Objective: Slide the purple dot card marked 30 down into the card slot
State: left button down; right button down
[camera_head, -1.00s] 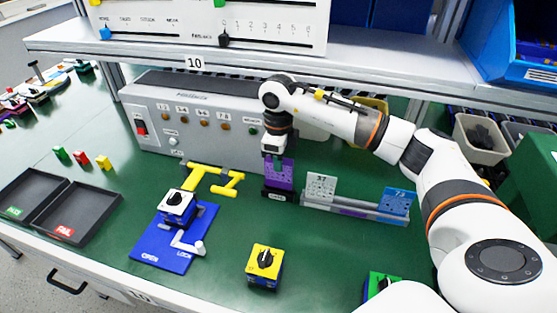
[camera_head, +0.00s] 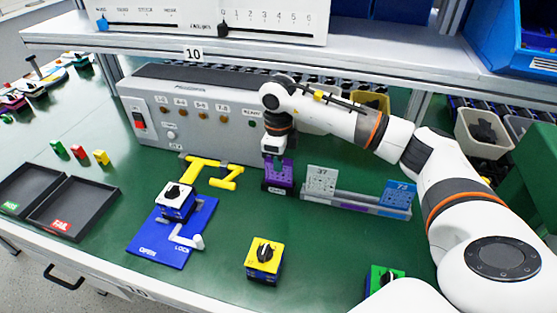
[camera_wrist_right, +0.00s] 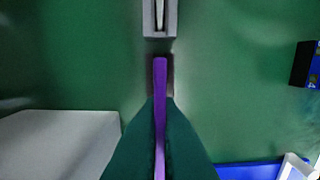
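The purple dot card (camera_head: 280,174) stands upright at the small dark card slot (camera_head: 278,190) on the green table. Its lower edge meets or enters the slot; how deep it sits cannot be told. My right gripper (camera_head: 273,157) is above the slot, with its fingertips shut on the card's upper part. In the right wrist view, the green fingertips (camera_wrist_right: 160,125) press on both sides of the card (camera_wrist_right: 160,85), seen edge-on, with the dark slot (camera_wrist_right: 170,72) partly hidden behind it. The number on the card is not readable. My left gripper is not in view.
A grey rack (camera_head: 345,204) with a white card marked 37 (camera_head: 322,180) and a blue card marked 73 (camera_head: 398,194) stands close right of the slot. A grey control box (camera_head: 190,115) is behind, a yellow bracket (camera_head: 212,170) to the left.

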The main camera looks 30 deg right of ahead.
jog(key=shift+f, duration=0.4)
jog(key=c, duration=1.6)
grip_release()
jog(key=shift+o, duration=0.2)
jog(key=shift+r, duration=0.15)
notch_tip(320, 180, up, 12)
jog(key=shift+f+b, duration=0.1)
jog(key=shift+b, duration=0.2)
notch_tip(320, 180, up, 9)
jog(key=p, duration=0.7)
